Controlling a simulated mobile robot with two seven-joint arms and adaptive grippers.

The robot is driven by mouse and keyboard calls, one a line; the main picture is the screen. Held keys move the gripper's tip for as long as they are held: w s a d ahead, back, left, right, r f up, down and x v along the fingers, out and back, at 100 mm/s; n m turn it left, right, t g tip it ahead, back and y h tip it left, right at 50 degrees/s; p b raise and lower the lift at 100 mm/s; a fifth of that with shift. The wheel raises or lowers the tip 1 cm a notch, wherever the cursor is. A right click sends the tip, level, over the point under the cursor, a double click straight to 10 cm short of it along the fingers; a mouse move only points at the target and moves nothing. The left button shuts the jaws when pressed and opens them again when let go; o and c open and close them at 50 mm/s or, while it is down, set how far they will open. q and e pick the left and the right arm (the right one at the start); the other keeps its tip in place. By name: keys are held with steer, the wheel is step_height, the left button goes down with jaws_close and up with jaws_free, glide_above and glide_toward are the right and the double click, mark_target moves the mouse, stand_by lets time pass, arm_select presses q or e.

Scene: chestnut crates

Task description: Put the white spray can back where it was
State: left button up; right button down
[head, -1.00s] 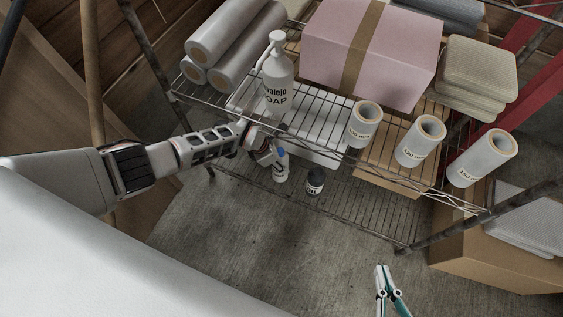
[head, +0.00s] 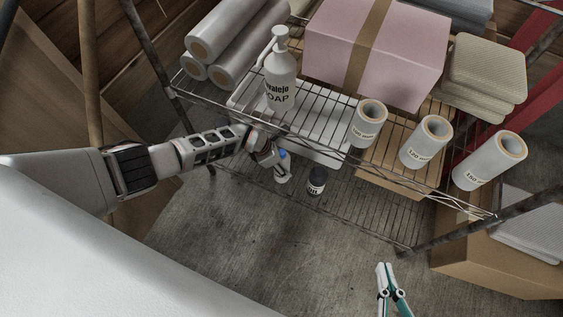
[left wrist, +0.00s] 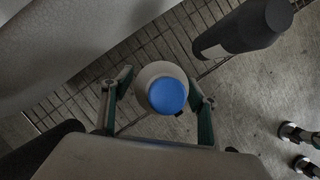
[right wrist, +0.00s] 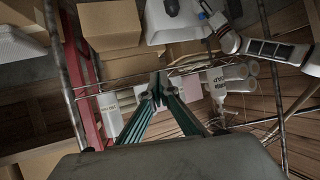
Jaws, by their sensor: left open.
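The white spray can (head: 283,177) with a blue cap is at the lower wire shelf, below the upper shelf's front edge. In the left wrist view the blue cap (left wrist: 167,95) faces the camera. My left gripper (left wrist: 160,98) is open, with one finger on each side of the can and small gaps visible. In the head view my left gripper (head: 268,155) is beside the can's upper part, partly hiding it. Whether the can's base touches the shelf is hard to tell. My right gripper (head: 389,268) looks shut and empty, in front of the rack; its fingertips meet in the right wrist view (right wrist: 159,88).
A dark can (head: 316,181) stands just right of the white can. The upper shelf carries a soap bottle (head: 281,80), a white tray (head: 322,142), paper rolls (head: 425,142) and a pink box (head: 375,50). A cardboard box (head: 480,262) is at right. The floor in front is clear.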

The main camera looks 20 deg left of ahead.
arm_select(q)
steer(key=s+a+r+p, duration=0.1)
steer(key=s+a+p, duration=0.2)
steer(key=s+a, duration=0.5)
steer(key=shift+s+a+r, duration=0.2)
steer(key=shift+s+a, duration=0.05)
steer(key=shift+a, duration=0.35)
arm_select(e)
steer(key=shift+n+g+h, duration=0.4)
steer(key=shift+n+g, duration=0.1)
steer(key=d+f, duration=0.1)
steer(key=s+d+f, duration=0.1)
steer(key=d, duration=0.1)
steer(key=shift+s+f, duration=0.15)
steer(key=shift+s, duration=0.05)
steer(key=shift+a, duration=0.1)
